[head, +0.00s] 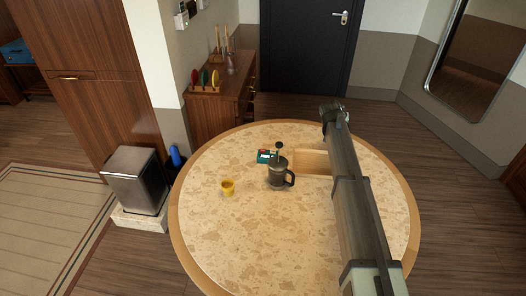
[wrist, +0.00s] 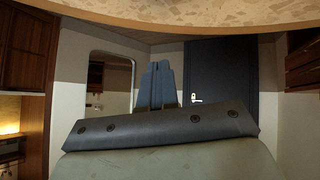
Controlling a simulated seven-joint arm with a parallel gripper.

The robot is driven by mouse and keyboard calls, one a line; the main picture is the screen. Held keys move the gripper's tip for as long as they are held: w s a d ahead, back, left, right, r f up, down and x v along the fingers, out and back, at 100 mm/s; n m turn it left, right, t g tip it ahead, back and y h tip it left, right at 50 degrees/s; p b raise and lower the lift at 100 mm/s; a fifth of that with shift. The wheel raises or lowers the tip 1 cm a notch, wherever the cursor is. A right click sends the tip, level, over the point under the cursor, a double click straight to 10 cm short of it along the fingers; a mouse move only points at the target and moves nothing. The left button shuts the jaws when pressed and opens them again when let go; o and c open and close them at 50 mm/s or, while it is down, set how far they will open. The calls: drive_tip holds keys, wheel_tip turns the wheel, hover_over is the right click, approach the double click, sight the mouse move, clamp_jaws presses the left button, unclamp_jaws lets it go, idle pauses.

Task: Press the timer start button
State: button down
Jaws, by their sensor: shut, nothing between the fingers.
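A small teal box with a red spot on top, which looks like the timer (head: 263,156), lies on the round table (head: 215,235), just left of and behind a dark French press (head: 277,177). Its buttons are too small to make out. My gripper (head: 334,108) is above the far right part of the table in the head view, to the right of the timer and well apart from it. In the wrist view my gripper's fingers (wrist: 157,84) are together and empty. The timer does not show there.
A yellow cup (head: 228,187) stands left of the French press. A light wooden box (head: 312,161) sits right of the press, partly behind my arm. A metal bin (head: 136,180) stands on the floor at left. The near tabletop is clear.

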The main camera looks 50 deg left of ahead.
drive_tip(key=s+a+r+n+h, duration=0.1)
drive_tip(key=s+a, duration=0.4)
drive_tip(key=s, duration=0.2)
drive_tip(key=s+a+h, duration=0.1)
drive_tip(key=s+a, duration=0.3)
drive_tip(key=s, duration=0.4)
wheel_tip(320, 180, up, 3)
drive_tip(key=h, duration=0.1)
hover_over(261, 151)
drive_tip(key=shift+s+n+t, duration=0.1)
drive_tip(key=shift+n+t, duration=0.2)
drive_tip(key=shift+n, duration=0.1)
drive_tip(key=shift+f, duration=0.15)
drive_tip(key=shift+f, duration=4.3)
drive_tip(key=shift+f, duration=0.1)
drive_tip(key=shift+f, duration=0.3)
